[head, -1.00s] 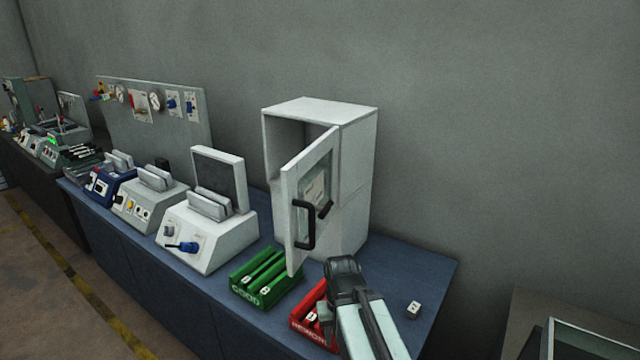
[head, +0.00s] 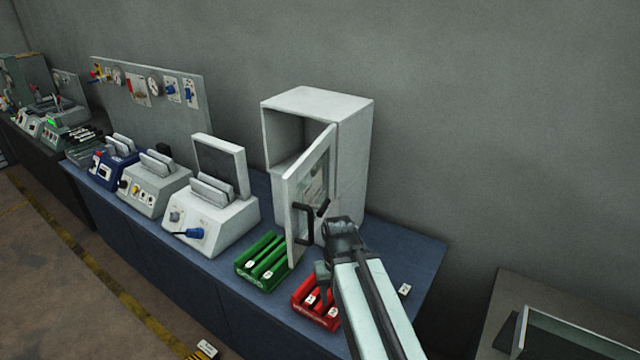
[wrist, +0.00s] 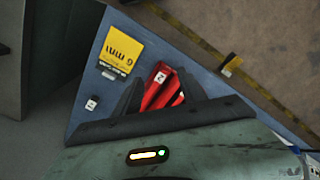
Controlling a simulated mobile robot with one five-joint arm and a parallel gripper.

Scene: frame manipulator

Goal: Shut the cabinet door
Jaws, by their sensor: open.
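The white cabinet (head: 352,150) stands on the blue bench against the wall. Its door (head: 293,193) is swung open toward the front, showing part of the dark inside. A black handle (head: 301,224) is on the door's outer face. My gripper (head: 322,277) is in front of and to the right of the door, low over the red tray, and the arm hides part of it. In the wrist view my gripper (wrist: 165,92) has its two dark fingers apart with nothing held between them. The cabinet door is not clearly seen in the wrist view.
A red tray (head: 325,318) lies below my gripper and shows in the wrist view (wrist: 153,88). A green tray (head: 251,275) sits left of it, near the door's lower edge. White machines (head: 222,225) stand further left. A small white block (head: 404,290) lies right.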

